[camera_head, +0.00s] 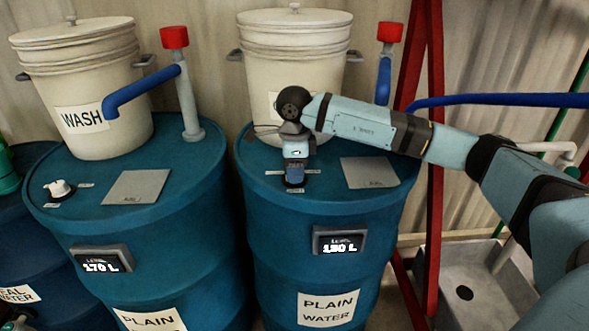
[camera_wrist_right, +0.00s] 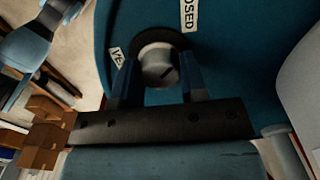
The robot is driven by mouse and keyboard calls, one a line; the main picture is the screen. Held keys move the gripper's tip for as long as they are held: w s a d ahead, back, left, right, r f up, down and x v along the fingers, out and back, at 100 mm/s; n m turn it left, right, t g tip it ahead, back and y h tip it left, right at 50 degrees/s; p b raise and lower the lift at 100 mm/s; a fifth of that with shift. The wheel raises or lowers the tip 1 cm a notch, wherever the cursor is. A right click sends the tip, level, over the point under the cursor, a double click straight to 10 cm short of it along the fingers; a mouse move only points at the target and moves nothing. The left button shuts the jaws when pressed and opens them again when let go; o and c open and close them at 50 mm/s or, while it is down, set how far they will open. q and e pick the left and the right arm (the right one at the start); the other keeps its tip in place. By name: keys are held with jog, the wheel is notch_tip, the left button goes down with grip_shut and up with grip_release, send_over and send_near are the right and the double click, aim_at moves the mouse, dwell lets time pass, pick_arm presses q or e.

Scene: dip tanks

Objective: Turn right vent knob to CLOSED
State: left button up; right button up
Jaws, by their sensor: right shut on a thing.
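The right vent knob is a white knob on a dark round base in the right wrist view (camera_wrist_right: 157,66). It sits on top of the right blue drum (camera_head: 335,215). My right gripper (camera_head: 294,182) points down at the drum's top and hides the knob in the head view. In the right wrist view its two fingers (camera_wrist_right: 158,80) are on either side of the knob, shut on it. A dark mark on the knob points to the lower right. A label ending in "OSED" (camera_wrist_right: 188,14) and a partly hidden "VE" label (camera_wrist_right: 118,57) are near it. My left gripper does not show.
A white bucket (camera_head: 300,50) stands behind my right gripper on the right drum. A grey plate (camera_head: 369,172) lies right of the gripper. A level display (camera_head: 339,240) is on the drum's front. A red-capped pipe (camera_head: 389,50) and red frame (camera_head: 432,180) stand near my right arm.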

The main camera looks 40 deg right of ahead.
jog(key=o, duration=0.9)
jog(key=shift+c, duration=0.2)
jog(key=shift+o, duration=0.3)
jog(key=shift+r, duration=0.1)
notch_tip(320, 180, up, 14)
jog(key=shift+f, duration=0.2)
